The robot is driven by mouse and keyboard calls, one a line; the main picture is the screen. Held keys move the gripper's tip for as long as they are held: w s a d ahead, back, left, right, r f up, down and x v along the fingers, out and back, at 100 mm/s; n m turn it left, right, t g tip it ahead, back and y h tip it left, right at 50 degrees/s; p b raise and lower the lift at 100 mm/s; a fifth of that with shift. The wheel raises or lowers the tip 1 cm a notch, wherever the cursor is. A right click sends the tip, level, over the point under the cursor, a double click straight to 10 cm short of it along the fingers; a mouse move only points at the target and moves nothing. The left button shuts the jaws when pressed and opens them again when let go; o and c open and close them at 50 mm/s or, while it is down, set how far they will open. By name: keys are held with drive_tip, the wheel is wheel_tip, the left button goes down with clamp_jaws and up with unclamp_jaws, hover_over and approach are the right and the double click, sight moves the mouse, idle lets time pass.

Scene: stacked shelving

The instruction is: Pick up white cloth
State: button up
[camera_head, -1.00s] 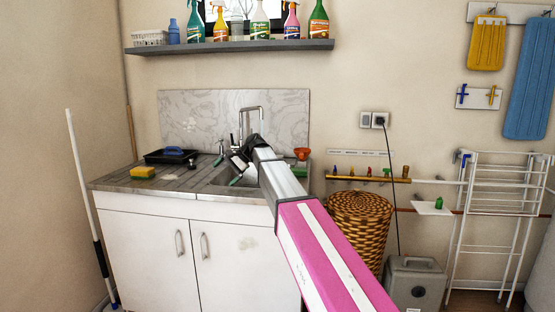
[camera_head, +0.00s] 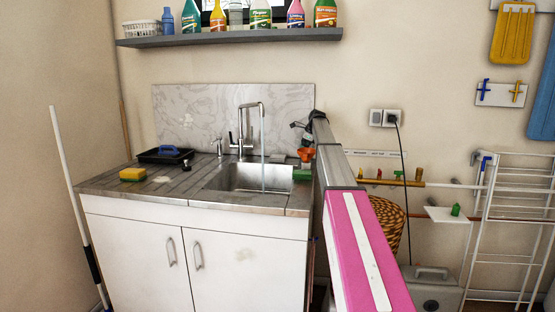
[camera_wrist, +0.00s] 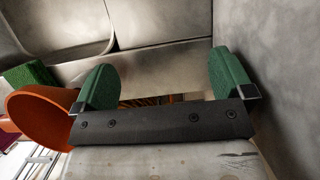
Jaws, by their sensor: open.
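I cannot make out a white cloth for certain in either view. A small pale patch (camera_head: 162,179) lies on the counter beside the yellow sponge, too small to identify. My gripper (camera_wrist: 165,80) is open, its two green fingertips apart with nothing held between them. Grey metal-like surfaces lie beyond and to the right of the fingers. In the head view my arm crosses the counter's right end, and the fingertips cannot be made out there.
An orange cup (camera_wrist: 38,115) and a green block (camera_wrist: 32,75) are close left of my fingers. The sink (camera_head: 250,178) has water running from its tap (camera_head: 262,108). A yellow sponge (camera_head: 132,174) and black tray (camera_head: 166,156) stand left. A wicker basket (camera_head: 388,222) and drying rack (camera_head: 515,215) stand right.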

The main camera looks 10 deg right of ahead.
drive_tip(key=shift+d, duration=0.2)
hover_over(278, 156)
drive_tip(key=d, duration=0.2)
drive_tip(key=shift+s, duration=0.2)
drive_tip(key=shift+x, duration=2.5)
drive_tip(key=c, duration=1)
